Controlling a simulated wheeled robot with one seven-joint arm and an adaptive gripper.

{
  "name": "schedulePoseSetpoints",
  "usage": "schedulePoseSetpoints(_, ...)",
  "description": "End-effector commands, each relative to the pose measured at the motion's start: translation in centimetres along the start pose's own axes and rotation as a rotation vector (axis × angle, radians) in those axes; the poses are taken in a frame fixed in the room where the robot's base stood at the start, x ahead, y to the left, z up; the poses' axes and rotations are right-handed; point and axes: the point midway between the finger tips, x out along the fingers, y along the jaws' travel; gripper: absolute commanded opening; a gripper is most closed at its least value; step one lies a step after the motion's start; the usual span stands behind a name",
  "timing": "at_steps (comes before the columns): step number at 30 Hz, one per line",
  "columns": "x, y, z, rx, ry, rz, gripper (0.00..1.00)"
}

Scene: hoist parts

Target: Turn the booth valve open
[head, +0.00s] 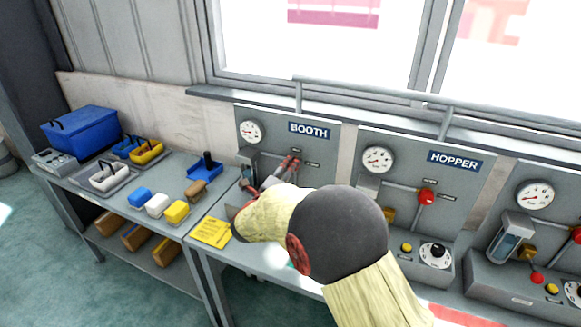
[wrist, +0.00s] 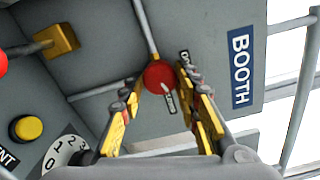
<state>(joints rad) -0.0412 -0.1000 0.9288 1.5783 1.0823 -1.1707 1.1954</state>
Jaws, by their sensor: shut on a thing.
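The booth panel (head: 262,122) stands on the bench under the window, with a blue BOOTH sign (head: 309,130); the sign also shows in the wrist view (wrist: 240,68). My gripper (wrist: 160,86) is shut on this knob, a yellow-padded finger on each side. In the head view my arm covers much of the panel's lower part, and the gripper (head: 287,167) is small there.
The hopper panel (head: 345,150) with its own red knob (head: 426,196) stands to the right, and another panel beyond it. A blue bin (head: 82,130) and trays occupy the left bench.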

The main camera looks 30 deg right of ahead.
Motion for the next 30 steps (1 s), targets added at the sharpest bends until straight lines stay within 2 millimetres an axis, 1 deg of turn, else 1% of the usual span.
schedulePoseSetpoints(6,-0.03,-0.02,0.00,-0.209,-0.001,0.004,0.07)
schedulePoseSetpoints(30,-0.04,-0.12,0.05,-0.956,-0.002,0.004,0.07)
